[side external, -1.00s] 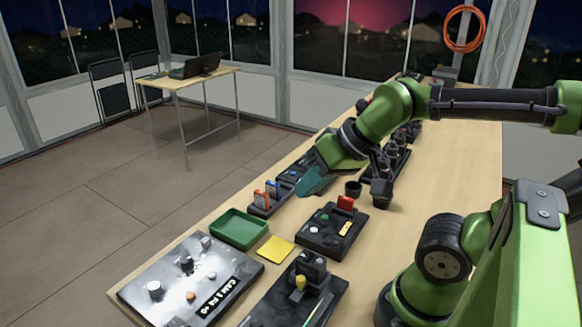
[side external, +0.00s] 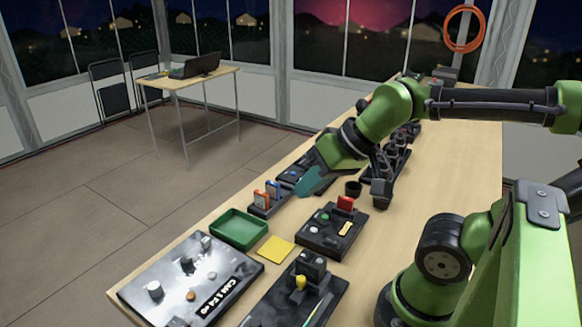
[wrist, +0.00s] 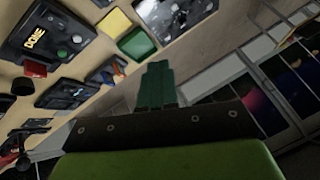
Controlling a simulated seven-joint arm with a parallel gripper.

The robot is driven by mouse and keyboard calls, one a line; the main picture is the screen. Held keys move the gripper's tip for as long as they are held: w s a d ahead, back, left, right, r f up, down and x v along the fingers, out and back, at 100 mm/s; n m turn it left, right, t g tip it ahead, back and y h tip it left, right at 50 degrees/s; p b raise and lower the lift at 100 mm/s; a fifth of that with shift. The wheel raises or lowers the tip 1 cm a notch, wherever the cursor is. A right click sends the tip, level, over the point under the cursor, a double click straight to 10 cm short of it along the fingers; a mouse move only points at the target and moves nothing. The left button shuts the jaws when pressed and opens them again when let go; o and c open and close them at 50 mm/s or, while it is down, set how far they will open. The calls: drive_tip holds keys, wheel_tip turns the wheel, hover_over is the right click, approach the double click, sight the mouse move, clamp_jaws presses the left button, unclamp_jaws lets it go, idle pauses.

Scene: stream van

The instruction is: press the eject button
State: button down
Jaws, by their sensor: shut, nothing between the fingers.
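My gripper (side external: 312,182) is shut, with its teal fingertips together and nothing between them. It hangs over the left edge area of the long bench, in front of a dark panel with blue parts (side external: 292,171), which it partly hides. In the wrist view the shut fingers (wrist: 157,84) point away from the camera, and a dark panel (wrist: 64,93) lies left of them. No label reading eject is legible, so I cannot tell which button it is. A nearer dark box (side external: 333,229) carries a green button, a white button, a red part and a yellow label.
Beside the gripper stands a holder with orange and blue cards (side external: 266,196). A green tray (side external: 238,229), a yellow pad (side external: 277,249) and a grey camera panel (side external: 190,277) lie nearer. A small black cup (side external: 353,188) stands right of the gripper.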

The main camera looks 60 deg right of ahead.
idle(0.7)
drive_tip(key=m+y, duration=0.4)
drive_tip(key=m, duration=1.1)
hover_over(314, 231)
wheel_tip(314, 231, down, 10)
drive_tip(key=shift+s+d+f, duration=0.2)
drive_tip(key=shift+s+d, duration=0.1)
drive_tip(key=shift+d, duration=0.15)
drive_tip(key=shift+f, duration=4.45)
drive_tip(key=shift+f, duration=0.15)
